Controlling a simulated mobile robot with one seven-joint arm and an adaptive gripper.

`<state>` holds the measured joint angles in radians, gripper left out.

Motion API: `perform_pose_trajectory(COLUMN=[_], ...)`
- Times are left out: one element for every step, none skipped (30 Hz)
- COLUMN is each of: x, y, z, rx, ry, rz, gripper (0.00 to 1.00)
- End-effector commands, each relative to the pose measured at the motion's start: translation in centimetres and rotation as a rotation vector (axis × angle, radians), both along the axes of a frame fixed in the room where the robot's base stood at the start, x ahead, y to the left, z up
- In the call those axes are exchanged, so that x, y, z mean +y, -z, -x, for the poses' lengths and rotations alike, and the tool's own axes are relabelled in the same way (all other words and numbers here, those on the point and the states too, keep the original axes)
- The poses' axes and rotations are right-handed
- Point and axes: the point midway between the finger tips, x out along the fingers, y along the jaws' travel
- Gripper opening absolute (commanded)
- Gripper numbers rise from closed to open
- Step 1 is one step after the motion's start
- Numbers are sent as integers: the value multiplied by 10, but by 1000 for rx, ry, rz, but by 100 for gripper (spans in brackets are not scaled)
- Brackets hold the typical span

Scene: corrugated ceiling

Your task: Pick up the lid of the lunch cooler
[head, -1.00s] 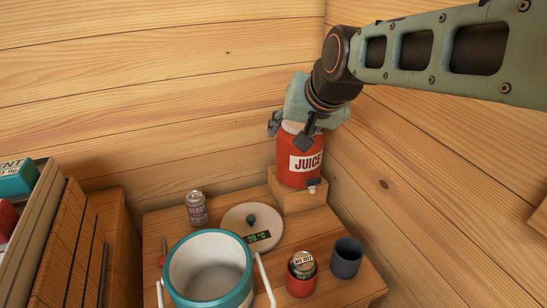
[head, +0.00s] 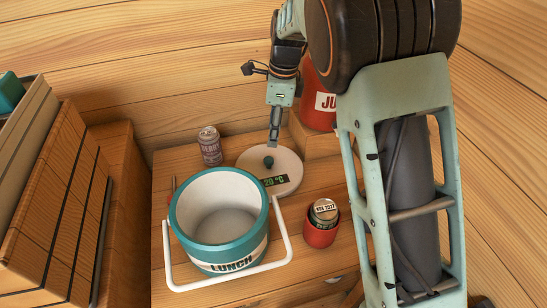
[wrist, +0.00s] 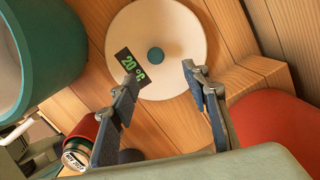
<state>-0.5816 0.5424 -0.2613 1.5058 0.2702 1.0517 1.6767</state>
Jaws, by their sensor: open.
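The lid (head: 285,158) is a white disc with a teal knob and a green "20 °C" display. It lies flat on the wooden table behind and right of the lunch cooler (head: 200,250), a teal and white open tub with a white handle. In the wrist view the lid (wrist: 185,60) is ahead of the fingers, and the cooler (wrist: 65,45) is at the upper left. My gripper (head: 274,140) points down above the lid's back part. In the wrist view my gripper (wrist: 160,80) is open and empty, its fingertips on either side below the knob.
A red cup (head: 320,235) holding a can stands at the front right. The red juice dispenser (head: 316,100) is behind on a wooden block, partly hidden by my arm. A slatted wooden box (head: 60,210) is at the left.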

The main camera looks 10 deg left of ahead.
Motion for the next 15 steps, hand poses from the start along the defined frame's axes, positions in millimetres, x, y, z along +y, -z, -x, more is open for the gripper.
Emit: perform_pose_trajectory(x=[2,3,4,4,5,6,6,6,7,8,9,10,10,10,11], y=[7,9,12,15,18,23,28,33,40,45,49,55,59,62,65], z=[1,2,3,4,4,5,5,5,5,5,5,5,5,5,5], rx=[21,31,41,46,50,51,52,54,53,52,52,51,50,51,51], ry=[28,42,56,63,67,69,70,70,70,70,69,69,70,69,68], rz=[-2,-1,-1,-1,-2,-2,-1,0,-1,-2,-2,-2,-2,-2,-2], gripper=[43,43,43,43,43,43,43,43,43,43,43,43,43,43,43])
